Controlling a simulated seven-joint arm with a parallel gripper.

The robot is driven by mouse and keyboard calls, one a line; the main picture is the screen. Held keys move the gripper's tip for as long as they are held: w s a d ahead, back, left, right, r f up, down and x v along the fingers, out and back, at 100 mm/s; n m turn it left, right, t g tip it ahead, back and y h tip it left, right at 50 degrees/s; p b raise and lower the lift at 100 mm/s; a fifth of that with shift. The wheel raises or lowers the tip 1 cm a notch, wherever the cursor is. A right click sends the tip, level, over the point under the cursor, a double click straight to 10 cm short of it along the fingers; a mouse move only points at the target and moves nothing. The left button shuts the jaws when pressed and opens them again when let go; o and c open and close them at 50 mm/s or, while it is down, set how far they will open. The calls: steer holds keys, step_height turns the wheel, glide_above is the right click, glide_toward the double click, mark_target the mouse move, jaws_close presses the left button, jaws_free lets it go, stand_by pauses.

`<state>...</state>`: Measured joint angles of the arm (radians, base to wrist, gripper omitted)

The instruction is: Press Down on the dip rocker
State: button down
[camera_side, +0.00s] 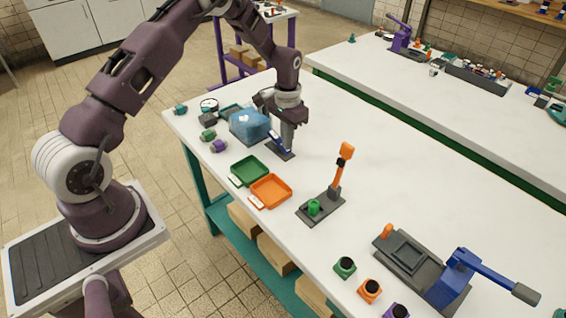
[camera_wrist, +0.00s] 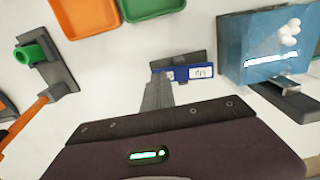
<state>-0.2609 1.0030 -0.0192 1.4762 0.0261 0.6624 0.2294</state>
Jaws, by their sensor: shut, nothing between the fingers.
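The dip rocker is a small blue bar (camera_wrist: 187,73) with white labels on a dark base (camera_wrist: 193,60), beside a translucent blue tank (camera_wrist: 262,45). The label text is too small to read surely. In the side view the rocker base (camera_side: 285,156) sits on the white table in front of the tank (camera_side: 249,125). My gripper (camera_wrist: 158,84) is shut and empty, pointing down. Its fingertips are at the rocker's left end in the wrist view, and it shows right over the rocker in the side view (camera_side: 287,150). I cannot tell whether they touch it. The fingers partly hide the rocker.
White lumps (camera_wrist: 289,33) show in the tank. A green tray (camera_side: 249,171) and an orange tray (camera_side: 271,191) lie nearby. An orange-handled lever (camera_side: 341,170) and a blue-handled press (camera_side: 465,275) stand further right. The white table behind my gripper is clear.

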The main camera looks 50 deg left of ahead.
steer(key=shift+f, duration=0.1)
stand_by(0.4)
step_height(320, 180, up, 8)
steer(key=shift+r, duration=0.25)
stand_by(0.4)
steer(key=shift+r, duration=0.1)
steer(key=s+d+r+t, duration=0.1)
steer(key=s+d+r, duration=0.3)
steer(key=r, duration=0.5)
steer(key=s+d+r+t, duration=0.1)
steer(key=s+d+r, duration=0.1)
steer(key=s+r, duration=0.5)
steer(key=s+d+r+t, duration=0.1)
steer(key=s+d+r, duration=0.1)
steer(key=s, duration=0.8)
steer(key=s+d+r+t, duration=0.2)
steer(key=s+d, duration=0.1)
steer(key=s, duration=0.8)
steer(key=shift+d+r+t, duration=0.3)
steer(key=shift+d+r, duration=0.05)
steer(key=shift+d, duration=0.05)
